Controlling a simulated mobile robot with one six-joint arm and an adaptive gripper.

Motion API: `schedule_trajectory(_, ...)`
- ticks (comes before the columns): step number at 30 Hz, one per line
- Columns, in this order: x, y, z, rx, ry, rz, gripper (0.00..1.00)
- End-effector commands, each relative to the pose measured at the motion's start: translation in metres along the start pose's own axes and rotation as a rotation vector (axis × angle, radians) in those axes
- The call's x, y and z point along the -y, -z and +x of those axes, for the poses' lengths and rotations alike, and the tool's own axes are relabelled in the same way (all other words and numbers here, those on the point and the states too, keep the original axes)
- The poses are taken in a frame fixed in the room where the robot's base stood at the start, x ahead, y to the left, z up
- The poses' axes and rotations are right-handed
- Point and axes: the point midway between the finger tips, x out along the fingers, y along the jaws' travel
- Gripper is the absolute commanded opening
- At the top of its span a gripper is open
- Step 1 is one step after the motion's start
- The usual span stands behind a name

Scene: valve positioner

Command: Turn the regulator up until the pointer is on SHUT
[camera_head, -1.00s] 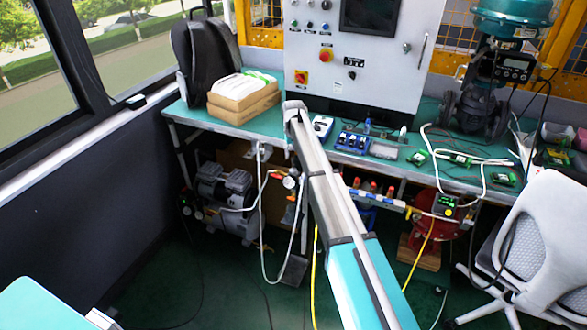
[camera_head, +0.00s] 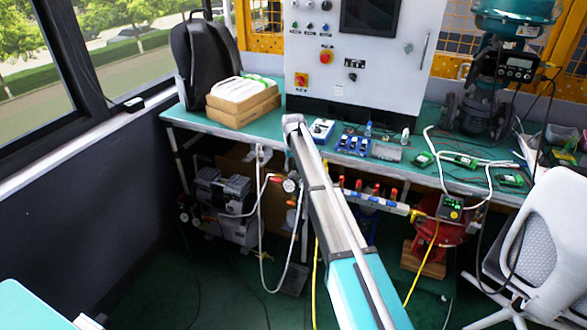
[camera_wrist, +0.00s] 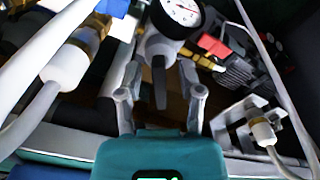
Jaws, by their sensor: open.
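The regulator (camera_wrist: 157,47) is a grey body just below a round white dial gauge (camera_wrist: 181,11) in the wrist view. A narrow dark part hangs from it toward the gap between my fingers. My gripper (camera_wrist: 161,93) is open, with one finger on each side of that dark part and no clear contact. In the head view the small gauge (camera_head: 290,185) shows under the bench's front edge, and my gripper is hidden there. The valve with its positioner display (camera_head: 519,66) stands on the bench at right. Its pointer and the word SHUT are too small to read.
A white hose with a brass fitting (camera_wrist: 88,37) runs close at left in the wrist view. A grey bracket with a fitting (camera_wrist: 262,130) is close at right. A compressor (camera_head: 225,195) is under the bench (camera_head: 225,125). A white chair (camera_head: 535,235) is at right.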

Motion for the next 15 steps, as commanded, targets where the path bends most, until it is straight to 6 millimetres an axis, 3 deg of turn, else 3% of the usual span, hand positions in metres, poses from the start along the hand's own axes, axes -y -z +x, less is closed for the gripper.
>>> schedule_trajectory(6, -0.0001, 0.0000, -0.0002, 0.000, 0.000, 0.000, 0.47)
schedule_trajectory(13, -0.0001, 0.0000, -0.0002, 0.000, 0.000, 0.000, 0.04)
schedule_trajectory(15, -0.0001, 0.0000, -0.0002, 0.000, 0.000, 0.000, 0.00)
